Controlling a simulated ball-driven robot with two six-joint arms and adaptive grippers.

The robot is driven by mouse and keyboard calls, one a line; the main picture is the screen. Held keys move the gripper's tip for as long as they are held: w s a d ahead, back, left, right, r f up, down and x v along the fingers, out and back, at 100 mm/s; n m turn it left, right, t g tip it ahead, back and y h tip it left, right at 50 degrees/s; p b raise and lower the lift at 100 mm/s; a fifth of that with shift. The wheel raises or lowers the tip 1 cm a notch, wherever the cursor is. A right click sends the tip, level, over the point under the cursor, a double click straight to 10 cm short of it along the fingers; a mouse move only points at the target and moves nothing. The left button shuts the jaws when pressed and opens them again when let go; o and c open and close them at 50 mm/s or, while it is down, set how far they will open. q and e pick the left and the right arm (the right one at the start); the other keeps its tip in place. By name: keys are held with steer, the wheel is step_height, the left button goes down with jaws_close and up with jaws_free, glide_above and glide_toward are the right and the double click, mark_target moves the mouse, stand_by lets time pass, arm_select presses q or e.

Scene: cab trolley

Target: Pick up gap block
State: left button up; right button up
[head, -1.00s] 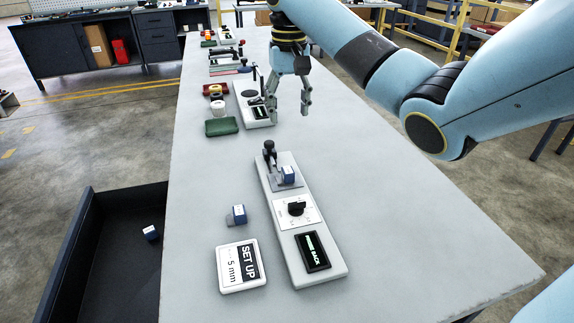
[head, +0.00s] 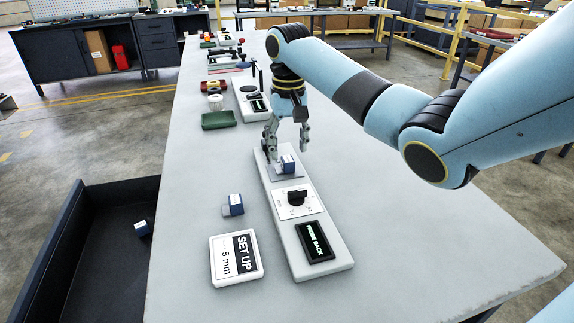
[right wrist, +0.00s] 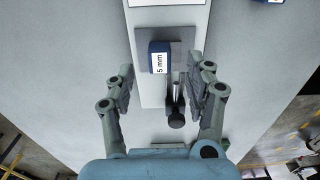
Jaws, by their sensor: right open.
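A blue gap block (head: 287,163) with a white label stands on a plate of the long white device (head: 322,270) on the table. In the right wrist view the block (right wrist: 159,58) reads "5 mm". A dark plunger (right wrist: 175,112) lies beside it, between my fingers. My right gripper (head: 288,147) is open and empty, fingers pointing down, just behind the block and over the device's far end. In the wrist view the fingers of the gripper (right wrist: 164,85) spread on both sides of the device. My left gripper is out of view.
A second blue block (head: 233,205) stands on the table left of the device, behind a "SET UP 5 mm" sign (head: 222,270). Another blue block (head: 142,229) lies in the dark bin (head: 100,270). The table's right side is clear.

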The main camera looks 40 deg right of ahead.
mark_target(288, 159)
step_height(288, 159, down, 4)
steer(key=shift+w+d+f, duration=0.15)
steer(key=shift+f, duration=0.05)
jaws_close()
